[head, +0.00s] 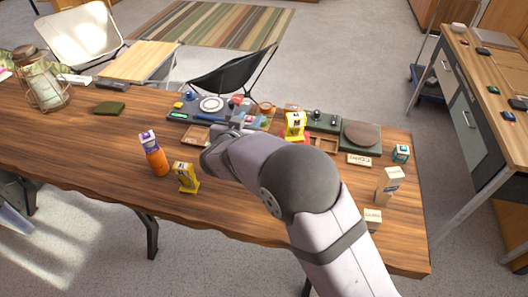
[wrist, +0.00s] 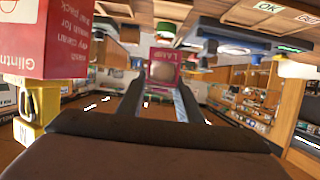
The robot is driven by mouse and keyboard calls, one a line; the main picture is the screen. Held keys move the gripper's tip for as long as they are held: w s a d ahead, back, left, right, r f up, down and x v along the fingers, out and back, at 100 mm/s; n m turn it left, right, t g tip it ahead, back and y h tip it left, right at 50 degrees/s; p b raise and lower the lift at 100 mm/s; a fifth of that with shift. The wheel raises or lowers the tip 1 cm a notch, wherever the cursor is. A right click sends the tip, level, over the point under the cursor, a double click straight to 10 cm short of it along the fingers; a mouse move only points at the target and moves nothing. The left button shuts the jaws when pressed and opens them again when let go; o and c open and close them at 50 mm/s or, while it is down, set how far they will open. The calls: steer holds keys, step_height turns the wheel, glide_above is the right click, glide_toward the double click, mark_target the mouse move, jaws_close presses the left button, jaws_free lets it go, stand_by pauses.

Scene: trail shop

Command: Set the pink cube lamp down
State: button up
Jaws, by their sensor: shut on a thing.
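The pink cube lamp (wrist: 165,65), with a printed label and a round pale patch on its face, sits between the two dark fingertips of my gripper (wrist: 162,88) in the wrist view. My gripper is shut on it. In the head view my arm reaches over the wooden table (head: 80,135) toward its middle and hides most of the gripper. I cannot make out the lamp clearly there, nor tell from these views whether it touches anything below.
A dark mat (head: 180,117) bears a white plate and small items. A yellow item (head: 294,127) stands right of the gripper. An orange bottle (head: 156,163) and another yellow item (head: 186,180) stand left. A red printed box (wrist: 60,40) is close in the wrist view. The table's left part is mostly clear.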

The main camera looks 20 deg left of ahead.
steer(key=shift+f, duration=4.8)
steer(key=shift+f, duration=0.2)
steer(key=o, duration=1.2)
steer(key=shift+r, duration=0.1)
steer(key=shift+r, duration=0.15)
steer(key=shift+s, duration=0.25)
steer(key=shift+o, duration=0.4)
steer(key=v, duration=1.1)
steer(key=shift+s+r+b, duration=0.1)
steer(key=shift+s+b, duration=0.1)
steer(key=shift+b, duration=0.2)
